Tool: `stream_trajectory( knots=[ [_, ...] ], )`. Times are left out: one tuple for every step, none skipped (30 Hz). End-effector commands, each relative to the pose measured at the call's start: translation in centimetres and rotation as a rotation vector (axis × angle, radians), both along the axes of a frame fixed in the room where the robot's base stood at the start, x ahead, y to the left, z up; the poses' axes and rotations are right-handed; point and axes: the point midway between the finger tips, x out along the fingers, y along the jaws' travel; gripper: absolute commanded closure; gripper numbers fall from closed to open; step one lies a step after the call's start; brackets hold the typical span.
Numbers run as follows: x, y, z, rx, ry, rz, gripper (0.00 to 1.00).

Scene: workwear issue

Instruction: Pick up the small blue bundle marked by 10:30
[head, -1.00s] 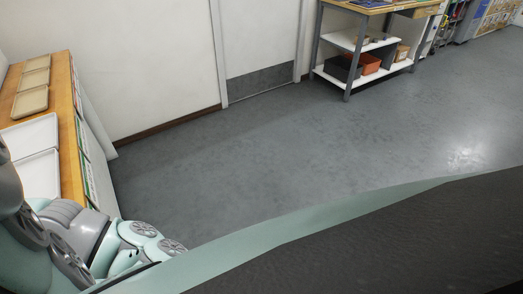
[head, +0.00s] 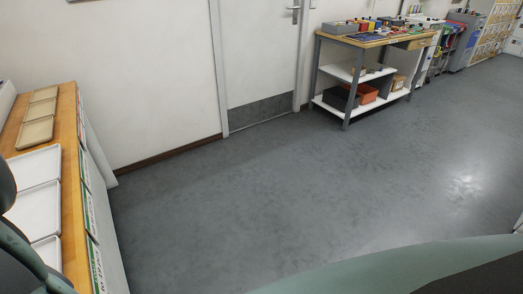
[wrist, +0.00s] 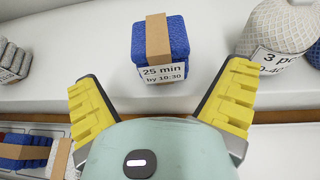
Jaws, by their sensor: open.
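The small blue bundle (wrist: 178,40) stands on a white shelf in the wrist view. It has a tan band and a white label reading "25 min by 10:30". My gripper (wrist: 162,95), with yellow ribbed fingers, is open and empty. Its fingers are spread in front of and below the bundle, one toward each side, and do not visibly touch it. The head view does not show the bundle or the gripper's fingers.
In the wrist view a white net bundle (wrist: 280,25) stands close on the right, and grey rolls (wrist: 12,60) on the left. More bundles (wrist: 30,150) lie on a lower level. In the head view, a wooden counter (head: 68,125) with trays is left; the floor (head: 270,190) is clear.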

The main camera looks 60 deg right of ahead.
Motion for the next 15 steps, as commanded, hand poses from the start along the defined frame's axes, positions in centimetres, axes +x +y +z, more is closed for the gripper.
stream_trajectory(
  knots=[
    [0.0,0.2,-0.1,-0.001,0.001,0.002,0.03],
    [0.0,0.3,-0.1,-0.001,0.001,0.002,0.03],
    [0.1,0.4,-0.2,0.0,0.002,0.001,0.03],
    [0.1,0.6,-0.2,0.0,0.002,0.001,0.03],
    [0.2,0.8,-0.2,0.001,0.002,0.001,0.03],
    [0.3,1.1,-0.3,0.002,0.003,0.002,0.03],
    [0.4,1.4,-0.4,0.003,0.003,0.003,0.03],
    [0.4,1.8,-0.5,0.002,0.001,0.005,0.03],
    [0.7,2.2,-0.6,0.004,0.003,0.002,0.03],
    [0.9,2.4,-0.8,0.003,0.002,0.001,0.03],
    [0.9,2.7,-1.0,0.002,0.003,0.002,0.03],
    [1.0,3.2,-1.1,0.004,0.002,0.003,0.03],
    [1.2,3.4,-1.3,0.004,0.002,0.001,0.03],
    [1.3,3.6,-1.5,0.003,0.0,0.0,0.03],
    [1.4,3.9,-1.7,0.002,0.0,0.0,0.03]
  ],
)
